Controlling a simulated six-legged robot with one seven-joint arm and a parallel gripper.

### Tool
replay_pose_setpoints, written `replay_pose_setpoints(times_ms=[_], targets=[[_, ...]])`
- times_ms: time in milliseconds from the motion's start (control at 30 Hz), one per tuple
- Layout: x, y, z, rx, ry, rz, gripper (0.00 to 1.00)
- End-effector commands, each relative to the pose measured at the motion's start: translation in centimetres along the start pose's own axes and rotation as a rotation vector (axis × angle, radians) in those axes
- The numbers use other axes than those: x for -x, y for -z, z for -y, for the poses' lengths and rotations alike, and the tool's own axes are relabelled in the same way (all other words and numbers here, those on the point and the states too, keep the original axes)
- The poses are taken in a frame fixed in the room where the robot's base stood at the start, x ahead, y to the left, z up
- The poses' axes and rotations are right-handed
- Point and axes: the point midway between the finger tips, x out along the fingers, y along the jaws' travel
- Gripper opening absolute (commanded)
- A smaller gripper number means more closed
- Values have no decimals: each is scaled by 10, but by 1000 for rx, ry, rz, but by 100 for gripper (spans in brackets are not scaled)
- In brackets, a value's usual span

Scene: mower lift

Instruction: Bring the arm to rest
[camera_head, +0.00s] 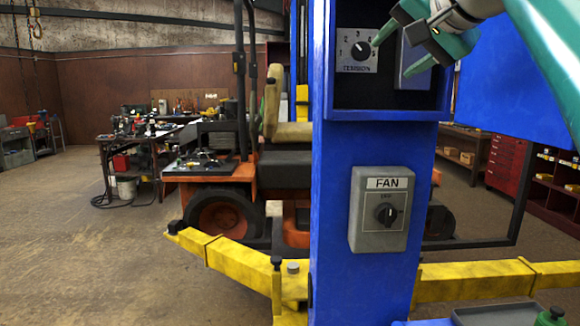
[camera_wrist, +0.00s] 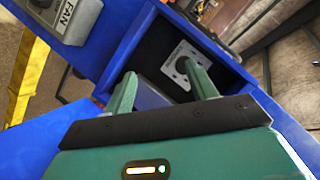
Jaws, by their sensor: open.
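My gripper (camera_head: 398,48) is at the upper right of the head view, in front of the open blue box (camera_head: 400,113) on the blue post (camera_head: 335,215). Its two green fingers are spread apart with nothing between them. In the wrist view my gripper (camera_wrist: 165,90) points into the box, and the fingers look apart and empty. A grey dial plate (camera_head: 356,50) with a black knob sits inside the box, left of the fingers. It also shows in the wrist view (camera_wrist: 187,70), beyond the fingers.
A grey FAN switch box (camera_head: 381,210) is on the post below. Yellow lift arms (camera_head: 228,255) reach out low on both sides. An orange mower (camera_head: 222,215) stands behind. A blue door panel (camera_head: 515,95) is at the right. The floor (camera_head: 90,255) at left is clear.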

Motion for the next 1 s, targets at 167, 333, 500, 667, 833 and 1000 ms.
replay_pose_setpoints(times_ms=[167, 333, 500, 667, 833, 1000], targets=[[-16, -53, -31, 52, -92, 68, 57], [-27, -107, -68, 113, -177, 135, 57], [-33, -167, -110, 185, -252, 208, 57], [-33, -227, -154, 262, -315, 285, 57], [-29, -295, -206, 355, -371, 374, 57], [-21, -365, -259, 457, -413, 467, 57]])
